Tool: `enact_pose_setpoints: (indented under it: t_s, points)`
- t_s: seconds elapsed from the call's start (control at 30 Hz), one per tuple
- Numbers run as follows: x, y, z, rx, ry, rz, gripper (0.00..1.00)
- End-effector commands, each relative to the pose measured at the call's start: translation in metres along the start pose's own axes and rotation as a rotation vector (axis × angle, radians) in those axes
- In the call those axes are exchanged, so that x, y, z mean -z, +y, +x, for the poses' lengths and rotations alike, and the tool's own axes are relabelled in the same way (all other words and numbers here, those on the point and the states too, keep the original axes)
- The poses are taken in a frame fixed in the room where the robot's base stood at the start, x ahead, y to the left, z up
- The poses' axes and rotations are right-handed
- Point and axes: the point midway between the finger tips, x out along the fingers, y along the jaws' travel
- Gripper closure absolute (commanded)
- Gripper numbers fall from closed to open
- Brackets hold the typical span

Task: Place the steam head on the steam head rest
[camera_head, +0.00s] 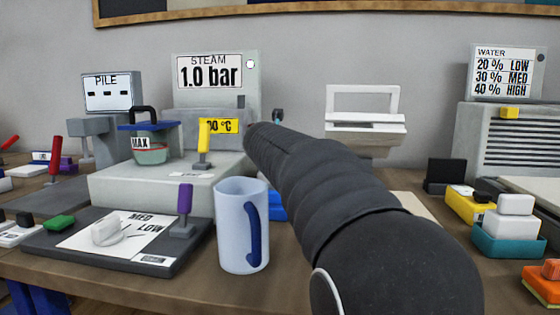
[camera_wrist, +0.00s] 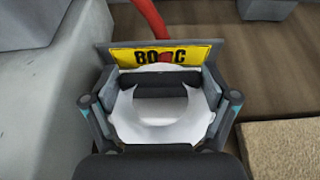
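In the wrist view, a white rounded piece (camera_wrist: 160,127) with a dark bar across it lies between the fingers of my gripper (camera_wrist: 162,98). A plate with a yellow temperature label (camera_wrist: 130,57) is just beyond it, and a red hose-like strip (camera_wrist: 148,18) runs up from there. This may be the steam head; its full shape is hidden. The fingers are spread to about the piece's width, but contact cannot be told. In the head view my arm hides most of the gripper (camera_head: 278,117). A white open frame on a grey stand (camera_head: 365,125) is right of it; I cannot tell if this is the rest.
The steam unit (camera_head: 215,72), reading 1.0 bar, is behind and left. A blue-handled mug (camera_head: 235,225) stands close left of my arm. A dark board with a purple lever (camera_head: 184,212) lies farther left. A teal tray (camera_head: 505,240) and a yellow box (camera_head: 465,205) are at right.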

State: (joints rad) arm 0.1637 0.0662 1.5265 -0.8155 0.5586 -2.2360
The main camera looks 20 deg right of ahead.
Motion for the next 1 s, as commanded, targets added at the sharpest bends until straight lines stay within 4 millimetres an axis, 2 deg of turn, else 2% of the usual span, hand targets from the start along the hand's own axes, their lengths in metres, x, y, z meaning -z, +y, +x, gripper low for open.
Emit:
enact_pose_setpoints:
  t_s: [0.47,0.57,1.0]
  points:
    - [-0.004,0.000,-0.003,-0.001,-0.001,0.001,0.00]
    - [-0.004,0.001,-0.015,-0.002,-0.002,0.001,0.00]
    - [-0.003,0.001,-0.098,-0.003,-0.002,0.001,0.00]
